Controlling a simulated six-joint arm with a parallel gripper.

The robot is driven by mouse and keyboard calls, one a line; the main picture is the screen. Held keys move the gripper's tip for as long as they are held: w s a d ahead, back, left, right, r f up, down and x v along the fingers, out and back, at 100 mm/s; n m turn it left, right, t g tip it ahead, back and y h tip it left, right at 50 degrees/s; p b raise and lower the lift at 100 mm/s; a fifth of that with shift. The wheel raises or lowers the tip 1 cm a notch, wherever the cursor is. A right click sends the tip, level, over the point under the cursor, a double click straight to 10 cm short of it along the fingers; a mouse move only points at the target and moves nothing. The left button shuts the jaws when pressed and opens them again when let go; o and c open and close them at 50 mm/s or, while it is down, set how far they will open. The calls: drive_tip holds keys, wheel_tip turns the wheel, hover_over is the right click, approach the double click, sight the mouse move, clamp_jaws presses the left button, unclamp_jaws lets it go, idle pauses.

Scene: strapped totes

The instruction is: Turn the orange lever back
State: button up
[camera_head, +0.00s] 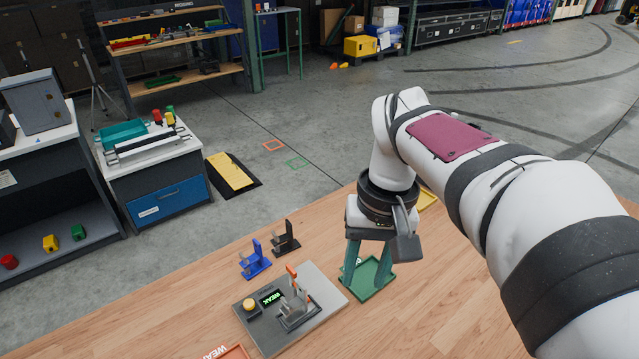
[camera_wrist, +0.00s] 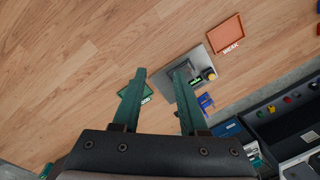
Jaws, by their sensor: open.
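The orange lever (camera_head: 291,270) stands up, slightly tilted, on a metal clamp fixture (camera_head: 297,306) on a grey plate (camera_head: 325,286). The plate also carries a yellow button (camera_head: 249,303) and a small display (camera_head: 271,297) with green letters that read WEAK. My gripper (camera_head: 367,279) has green fingers, open and empty, pointing down to the right of the plate, over a green tray (camera_head: 383,286). In the wrist view the fingers (camera_wrist: 160,72) are apart; the right one covers part of the plate (camera_wrist: 196,51), and I cannot make out the lever there.
A blue bracket (camera_head: 255,262) and a black bracket (camera_head: 286,242) stand behind the plate. An orange tray (camera_wrist: 226,35) lies near the plate, cut off at the bottom of the head view. A yellow tray (camera_head: 428,198) is partly behind my arm. The wooden table left of the plate is clear.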

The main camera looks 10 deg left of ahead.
drive_tip(key=w+a+f+n, duration=0.3)
drive_tip(key=w+a+n, duration=0.2)
drive_tip(key=w+a, duration=0.5)
drive_tip(key=n, duration=0.3)
approach(293, 272)
drive_tip(key=shift+h, duration=0.4)
drive_tip(key=f, duration=0.7)
drive_tip(key=shift+s+a+f, duration=0.15)
drive_tip(key=shift+a+f, duration=0.15)
drive_tip(key=shift+f, duration=0.55)
clamp_jaws()
drive_tip(key=shift+r, duration=0.1)
